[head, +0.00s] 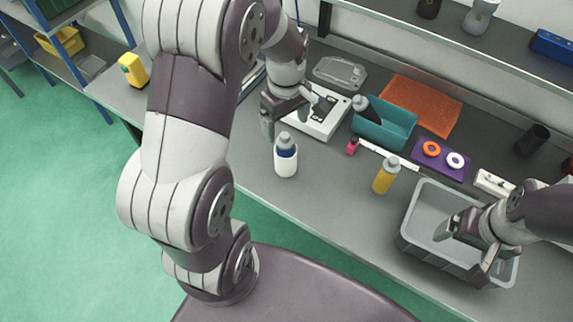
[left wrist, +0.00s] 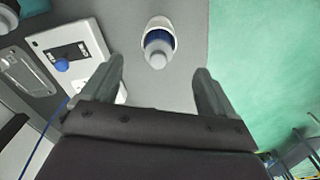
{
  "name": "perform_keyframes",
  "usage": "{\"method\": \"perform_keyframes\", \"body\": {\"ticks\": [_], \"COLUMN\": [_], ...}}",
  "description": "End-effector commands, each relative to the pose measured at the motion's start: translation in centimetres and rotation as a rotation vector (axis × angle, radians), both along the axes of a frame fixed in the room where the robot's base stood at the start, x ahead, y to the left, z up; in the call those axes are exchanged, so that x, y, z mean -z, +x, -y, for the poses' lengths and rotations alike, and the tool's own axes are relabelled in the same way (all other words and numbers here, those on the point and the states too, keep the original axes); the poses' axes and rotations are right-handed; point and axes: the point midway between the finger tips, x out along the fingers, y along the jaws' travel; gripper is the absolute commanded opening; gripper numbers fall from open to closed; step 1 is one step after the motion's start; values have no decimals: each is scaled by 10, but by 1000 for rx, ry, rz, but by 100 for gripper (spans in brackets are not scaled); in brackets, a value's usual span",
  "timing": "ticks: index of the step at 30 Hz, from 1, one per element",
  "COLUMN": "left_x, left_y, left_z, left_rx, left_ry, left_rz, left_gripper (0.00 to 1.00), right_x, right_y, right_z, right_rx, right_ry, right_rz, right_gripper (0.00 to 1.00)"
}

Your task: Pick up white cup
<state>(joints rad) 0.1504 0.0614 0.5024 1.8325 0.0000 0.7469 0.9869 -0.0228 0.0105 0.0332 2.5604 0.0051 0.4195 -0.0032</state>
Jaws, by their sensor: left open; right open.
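The white cup (head: 286,168) stands upright on the grey bench near its front edge, with a blue bottle with a grey cap (head: 285,142) inside it. In the left wrist view the cup (left wrist: 161,19) and the bottle's cap (left wrist: 157,60) lie ahead, between the lines of the fingers. My left gripper (head: 287,120) is open and empty, just behind and above the cup, apart from it; its fingers also show in the left wrist view (left wrist: 158,75). My right gripper (head: 460,252) is open and empty over the grey bin.
A teal bin (head: 385,132), a yellow bottle (head: 384,178) and a purple mat with rings (head: 455,172) are to the right. The grey bin (head: 412,250) is further right. Bare bench lies between cup and yellow bottle.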

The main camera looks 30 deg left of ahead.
Motion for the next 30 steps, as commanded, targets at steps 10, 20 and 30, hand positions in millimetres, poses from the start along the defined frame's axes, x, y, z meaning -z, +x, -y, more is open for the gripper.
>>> {"method": "perform_keyframes", "body": {"ticks": [10,20,30], "left_x": [58,105,105], "left_y": [-2,-3,-3], "left_z": [0,1,1], "left_rx": [5,6,6], "left_ry": [-1,1,1], "left_rz": [-4,1,1], "left_gripper": [88,88,33], "right_x": [-11,-22,-21], "right_y": [0,0,0], "right_z": [0,0,0], "right_rx": [0,0,0], "right_ry": [0,0,0], "right_rz": [0,0,0], "right_gripper": [92,92,92]}}
